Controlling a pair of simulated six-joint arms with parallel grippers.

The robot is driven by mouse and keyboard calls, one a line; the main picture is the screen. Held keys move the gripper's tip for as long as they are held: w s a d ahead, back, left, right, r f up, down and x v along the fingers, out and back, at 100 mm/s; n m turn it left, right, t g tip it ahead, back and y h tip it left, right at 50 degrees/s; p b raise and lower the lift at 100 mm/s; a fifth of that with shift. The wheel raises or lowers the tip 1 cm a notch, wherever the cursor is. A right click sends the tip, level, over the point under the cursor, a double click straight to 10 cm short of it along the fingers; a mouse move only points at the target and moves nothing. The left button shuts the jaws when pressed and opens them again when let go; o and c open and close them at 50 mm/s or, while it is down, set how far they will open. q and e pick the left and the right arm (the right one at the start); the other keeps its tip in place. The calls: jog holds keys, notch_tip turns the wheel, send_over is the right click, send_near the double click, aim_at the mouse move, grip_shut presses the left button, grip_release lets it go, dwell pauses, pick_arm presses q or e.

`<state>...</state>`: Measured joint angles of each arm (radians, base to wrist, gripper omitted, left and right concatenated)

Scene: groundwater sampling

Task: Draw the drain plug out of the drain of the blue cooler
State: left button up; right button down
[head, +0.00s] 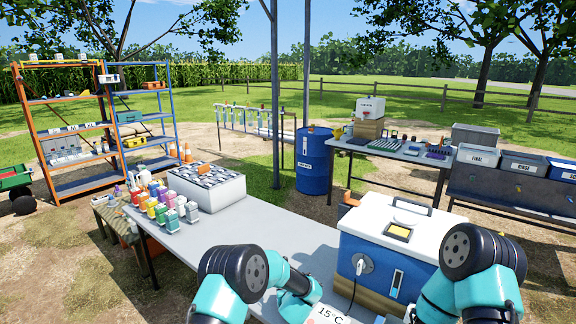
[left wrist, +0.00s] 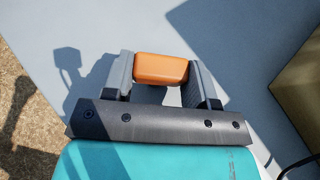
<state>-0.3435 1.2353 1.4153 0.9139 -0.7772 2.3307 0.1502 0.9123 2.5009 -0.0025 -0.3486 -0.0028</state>
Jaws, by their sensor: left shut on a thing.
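The blue cooler (head: 375,250) with a white lid stands on the right end of the grey table. In the left wrist view my left gripper (left wrist: 162,72) is shut on an orange rounded block (left wrist: 162,68), held above the grey table top. I cannot tell whether this block is the drain plug. In the head view my left fingers cannot be made out. My right arm is in front of the cooler; its gripper is not visible.
The grey table (head: 250,235) is clear left of the cooler. Coloured bottles (head: 160,205) and a white tray (head: 207,185) stand at its far left. A blue barrel (head: 313,160) and a second table (head: 400,153) stand behind. The cooler's handle (head: 411,206) lies on its lid.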

pick_arm(q)
jog(key=shift+r, duration=2.4)
